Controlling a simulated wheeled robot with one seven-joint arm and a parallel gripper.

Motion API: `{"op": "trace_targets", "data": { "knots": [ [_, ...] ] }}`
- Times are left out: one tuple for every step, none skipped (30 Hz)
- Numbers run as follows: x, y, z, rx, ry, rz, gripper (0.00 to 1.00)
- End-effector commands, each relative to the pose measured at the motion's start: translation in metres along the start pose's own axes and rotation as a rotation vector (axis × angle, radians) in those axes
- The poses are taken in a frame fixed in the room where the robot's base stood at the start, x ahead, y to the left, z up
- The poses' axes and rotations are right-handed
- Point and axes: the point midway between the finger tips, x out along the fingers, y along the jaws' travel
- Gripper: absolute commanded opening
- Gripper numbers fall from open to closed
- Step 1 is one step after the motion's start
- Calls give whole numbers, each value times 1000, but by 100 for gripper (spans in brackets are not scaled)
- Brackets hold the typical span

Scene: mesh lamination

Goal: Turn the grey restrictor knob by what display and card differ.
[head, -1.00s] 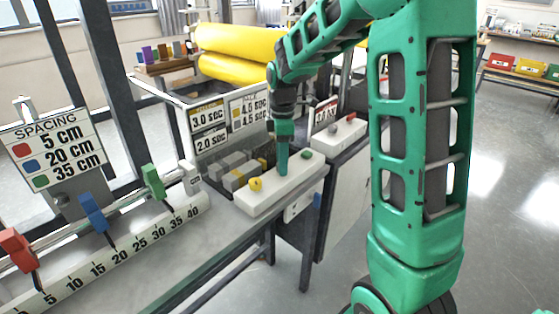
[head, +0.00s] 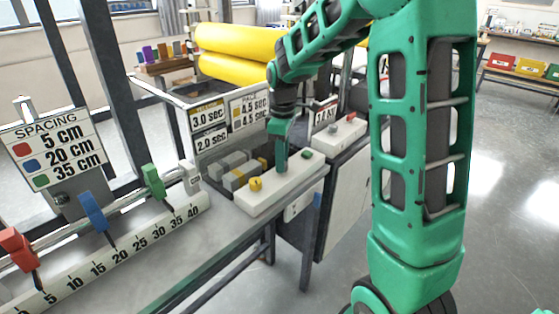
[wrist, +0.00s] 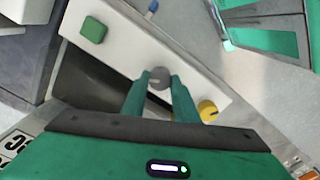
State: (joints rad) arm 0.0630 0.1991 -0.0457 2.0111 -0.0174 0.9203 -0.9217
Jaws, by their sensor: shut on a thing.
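The grey restrictor knob (wrist: 158,78) sits on a white control bar (wrist: 115,45) between a green square button (wrist: 93,29) and a yellow knob (wrist: 207,111). My gripper (wrist: 158,82) is shut on the grey knob, one finger on each side, in the wrist view. In the head view my gripper (head: 280,168) points down onto the white bar (head: 255,204) and hides the grey knob. Behind the bar, a sign reading 3.0 SEC (head: 208,116) stands above one reading 2.0 SEC (head: 211,140). To their right, a card (head: 250,108) shows two lines of 4.5 SEC.
The yellow knob (head: 255,184) and green button (head: 307,154) flank my gripper closely. Grey blocks (head: 232,170) lie behind the bar. A second white bar (head: 338,137) with a red button stands to the right. A ruler rail with coloured sliders and a SPACING card (head: 55,150) are at left.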

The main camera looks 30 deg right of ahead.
Motion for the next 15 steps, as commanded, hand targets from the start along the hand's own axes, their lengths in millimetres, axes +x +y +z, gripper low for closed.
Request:
{"op": "trace_targets", "data": {
  "knots": [
    [-1, 2, 0, 43, 2, 4, 4],
    [-1, 2, 0, 72, 3, 4, 4],
    [-1, 2, 0, 110, 3, 4, 4],
    [-1, 2, -1, 139, 3, 4, 4],
    [-1, 2, -1, 168, 3, 4, 4],
    [-1, 2, -1, 205, 3, 4, 4],
    [-1, 2, -1, 234, 3, 4, 4],
    [-1, 2, -1, 263, 3, 4, 4],
    [-1, 2, -1, 300, 4, 4, 4],
    [-1, 2, -1, 329, 4, 4, 4],
    [-1, 2, -1, 358, 4, 4, 4],
    [-1, 2, -1, 395, 4, 4, 4],
    [-1, 2, -1, 424, 4, 4, 4],
    [-1, 2, -1, 453, 4, 4, 4],
    [-1, 2, -1, 490, 4, 4, 4]
  ]
}}
